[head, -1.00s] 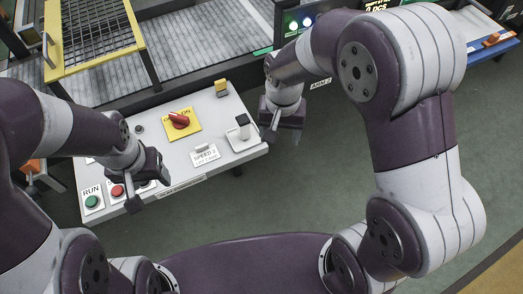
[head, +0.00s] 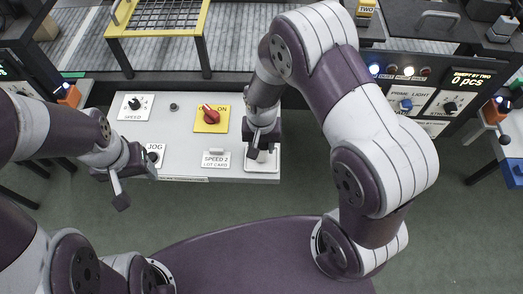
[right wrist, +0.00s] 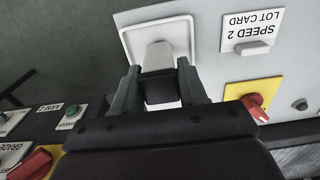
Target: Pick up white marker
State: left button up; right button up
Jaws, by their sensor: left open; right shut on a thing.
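The white marker (right wrist: 158,57) has a pale body and a black upper part, and it stands at a white plate (right wrist: 182,27) on the right end of the grey console. In the right wrist view, my right gripper (right wrist: 159,72) is shut with a finger on each side of its black part. In the head view, my right gripper (head: 262,146) hides most of the marker above the plate. I cannot tell whether the marker touches the plate. My left gripper (head: 134,176) is open and empty, near the console's left front edge.
The console (head: 190,140) carries a red rotary switch (head: 210,115) on a yellow plate, a SPEED 2 lot card (head: 216,160) and a speed knob (head: 134,103). A yellow-framed guard (head: 155,28) stands behind it. Green floor lies right of the console.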

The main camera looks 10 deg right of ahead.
jog(key=shift+d, duration=0.15)
jog(key=c, duration=0.4)
jog(key=shift+a, duration=0.2)
jog(key=shift+w+r, duration=0.1)
jog(key=shift+r, duration=0.5)
notch_tip(320, 180, up, 3)
jog(key=shift+f, duration=0.2)
jog(key=s+a+r, duration=0.1)
jog(key=s+r, duration=0.1)
jog(key=s, duration=0.1)
jog(key=s+a+r, duration=0.2)
jog(key=s+r, duration=0.1)
jog(key=s, duration=0.1)
jog(key=s+a+r+b, duration=0.1)
jog(key=s+r, duration=0.1)
jog(key=s, duration=0.1)
jog(key=shift+s+a+r, duration=0.15)
jog(key=shift+s+a, duration=0.25)
